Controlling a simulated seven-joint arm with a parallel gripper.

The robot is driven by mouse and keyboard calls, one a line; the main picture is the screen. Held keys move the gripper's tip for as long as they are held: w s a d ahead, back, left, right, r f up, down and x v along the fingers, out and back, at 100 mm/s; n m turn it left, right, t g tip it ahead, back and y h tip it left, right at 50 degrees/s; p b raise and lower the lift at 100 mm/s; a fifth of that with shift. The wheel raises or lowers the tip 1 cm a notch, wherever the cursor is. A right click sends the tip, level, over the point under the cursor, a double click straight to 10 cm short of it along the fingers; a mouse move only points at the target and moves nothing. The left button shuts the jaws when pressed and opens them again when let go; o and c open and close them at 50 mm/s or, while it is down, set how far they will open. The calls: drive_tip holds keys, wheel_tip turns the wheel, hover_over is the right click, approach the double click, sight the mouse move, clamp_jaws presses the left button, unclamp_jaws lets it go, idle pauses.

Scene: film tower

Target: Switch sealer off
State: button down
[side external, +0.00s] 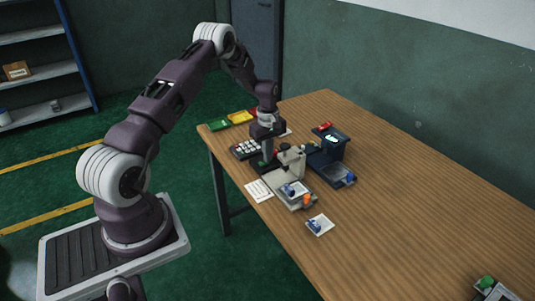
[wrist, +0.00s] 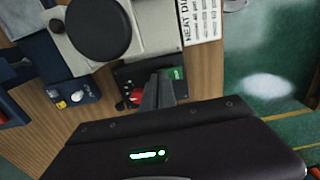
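The beige sealer (side external: 292,160) stands near the table's left edge, with a tray at its front. In the wrist view its beige body (wrist: 155,25) shows with a large round black knob (wrist: 97,28). A small black box (wrist: 124,78) beside it carries a red switch (wrist: 136,97) and a green patch (wrist: 176,73). My gripper (wrist: 160,82) points down over this box, its fingers together and seemingly empty, just right of the red switch. Whether they touch it I cannot tell. In the side view my gripper (side external: 268,152) is behind the sealer; its tips are hard to see.
A dark blue machine (side external: 328,152) stands right of the sealer. A keypad-like block (side external: 246,149) lies left of my gripper. A printed sheet (side external: 258,191) lies near the edge. Green (side external: 219,125) and yellow (side external: 240,117) trays lie behind. The table's right side is mostly clear.

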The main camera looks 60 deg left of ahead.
drive_tip(key=shift+s, duration=0.2)
drive_tip(key=shift+s+r, duration=0.2)
drive_tip(key=shift+s, duration=0.4)
wheel_tip(320, 180, up, 14)
drive_tip(key=w, duration=0.2)
